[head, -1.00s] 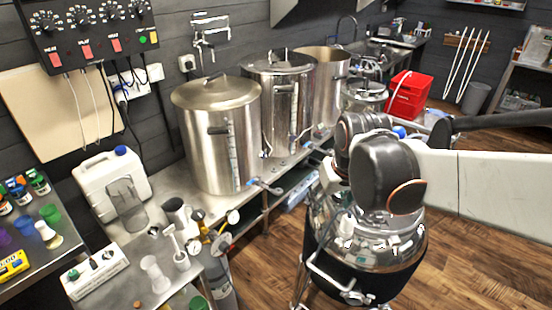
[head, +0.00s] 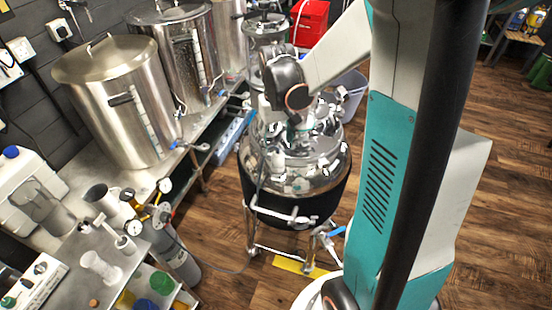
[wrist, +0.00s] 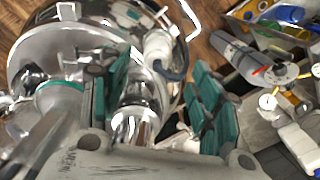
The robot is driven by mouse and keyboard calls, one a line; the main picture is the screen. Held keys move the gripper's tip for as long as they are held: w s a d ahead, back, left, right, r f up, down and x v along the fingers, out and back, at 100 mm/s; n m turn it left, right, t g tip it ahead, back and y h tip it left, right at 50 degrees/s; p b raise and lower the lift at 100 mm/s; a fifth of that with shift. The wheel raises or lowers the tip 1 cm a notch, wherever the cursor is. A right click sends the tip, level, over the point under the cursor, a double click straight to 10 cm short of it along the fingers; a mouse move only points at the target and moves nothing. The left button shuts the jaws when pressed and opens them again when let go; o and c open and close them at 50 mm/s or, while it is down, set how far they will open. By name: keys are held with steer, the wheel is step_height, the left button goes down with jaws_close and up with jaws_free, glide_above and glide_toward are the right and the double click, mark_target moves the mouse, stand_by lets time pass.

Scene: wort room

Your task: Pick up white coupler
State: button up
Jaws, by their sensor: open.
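A white coupler-like piece (wrist: 158,48) shows in the wrist view, beyond my fingertips and between them, with a dark curved part beside it. It seems to stand on the shiny lid of the steel vessel (wrist: 45,50). My gripper (wrist: 165,85) is open, its teal-padded fingers on either side of a shiny metal cylinder (wrist: 135,118). I cannot tell whether either finger touches anything. In the head view my gripper (head: 298,130) points down over the lid of the vessel (head: 315,180). There the arm and lid fittings hide much, and I cannot single out the coupler.
Several steel fittings and clamps crowd the lid. A bench with large steel kettles (head: 115,110) stands to the left. A grey gas cylinder (head: 178,262) with gauges (head: 158,192) stands at the lower left. Wooden floor (head: 500,200) is open on the right.

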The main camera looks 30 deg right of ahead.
mark_target(279, 154)
steer(key=shift+s+d+f+b, duration=0.15)
steer(key=shift+f+b, duration=0.35)
steer(key=shift+f, duration=1.2)
steer(key=shift+s+f+b, duration=0.1)
steer(key=shift+f+b, duration=0.35)
steer(key=shift+f, duration=1.25)
steer(key=shift+c, duration=0.2)
steer(key=c, duration=1.1)
